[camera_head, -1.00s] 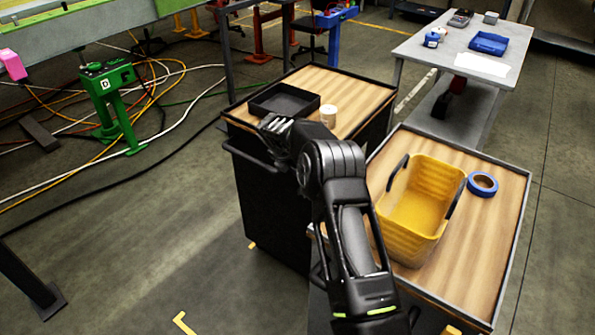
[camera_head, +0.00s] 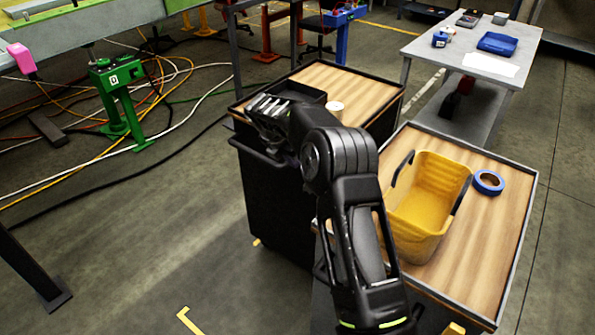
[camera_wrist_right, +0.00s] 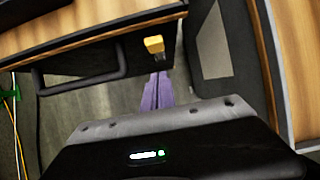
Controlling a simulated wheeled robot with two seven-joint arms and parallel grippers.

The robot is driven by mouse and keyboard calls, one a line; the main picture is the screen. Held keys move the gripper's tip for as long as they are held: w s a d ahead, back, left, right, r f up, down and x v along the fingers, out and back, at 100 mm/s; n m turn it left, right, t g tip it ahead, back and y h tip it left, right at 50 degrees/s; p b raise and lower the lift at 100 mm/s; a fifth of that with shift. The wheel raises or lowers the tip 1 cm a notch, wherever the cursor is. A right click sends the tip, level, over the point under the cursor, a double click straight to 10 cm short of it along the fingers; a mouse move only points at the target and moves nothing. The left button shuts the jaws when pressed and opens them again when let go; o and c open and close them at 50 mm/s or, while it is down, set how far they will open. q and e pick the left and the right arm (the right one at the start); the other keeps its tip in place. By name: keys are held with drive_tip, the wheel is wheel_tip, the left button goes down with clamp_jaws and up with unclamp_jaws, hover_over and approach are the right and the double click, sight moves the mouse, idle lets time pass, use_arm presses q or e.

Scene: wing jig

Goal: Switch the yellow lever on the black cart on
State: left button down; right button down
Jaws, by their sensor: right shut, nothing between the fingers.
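The black cart (camera_head: 272,195) has a wooden top and stands in the middle of the head view. The yellow lever (camera_wrist_right: 154,44) shows in the right wrist view as a small yellow block on the dark side of the cart, just under its top edge. It is hidden in the head view. My right gripper (camera_head: 266,108) is over the cart's left edge in the head view. In the right wrist view its purple-tinted fingers (camera_wrist_right: 157,92) are together and empty, their tips a little below the lever in the picture. I cannot tell whether they touch it. My left gripper is out of view.
A black tray (camera_head: 307,93) and a white roll or cup (camera_head: 335,109) sit on the cart. A dark handle (camera_wrist_right: 82,77) sticks out left of the lever. A second cart with a yellow basket (camera_head: 425,215) and blue tape (camera_head: 489,182) stands close on the right.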

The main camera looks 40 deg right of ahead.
drive_tip(key=shift+d+v, duration=0.2)
drive_tip(key=shift+v, duration=1.6)
drive_tip(key=shift+r, duration=0.15)
drive_tip(key=w+a+f+m+t+y, duration=0.3)
drive_tip(key=a+f+m+y, duration=0.2)
drive_tip(key=a+f+m, duration=0.7)
drive_tip(key=s+a+f+m+y, duration=0.1)
drive_tip(key=s+a+f+m, duration=0.15)
drive_tip(key=a+f, duration=0.3)
drive_tip(key=s+a+f+m+y, duration=0.1)
drive_tip(key=s+a+f, duration=0.3)
drive_tip(key=a, duration=0.3)
drive_tip(key=s+a+f+m+g, duration=0.1)
drive_tip(key=s+a, duration=0.3)
drive_tip(key=s, duration=0.7)
drive_tip(key=s+a+f+m+g+y, duration=0.1)
drive_tip(key=s+a+f+m, duration=0.3)
drive_tip(key=s, duration=0.6)
drive_tip(key=s+a+f+m+g+y, duration=0.1)
drive_tip(key=s+a+f+m, duration=0.1)
drive_tip(key=s+a, duration=0.4)
drive_tip(key=s+f, duration=0.1)
drive_tip(key=s, duration=0.4)
drive_tip(key=shift+s+f+m+g, duration=0.25)
drive_tip(key=shift+s+m+g, duration=0.1)
drive_tip(key=shift+g, duration=0.05)
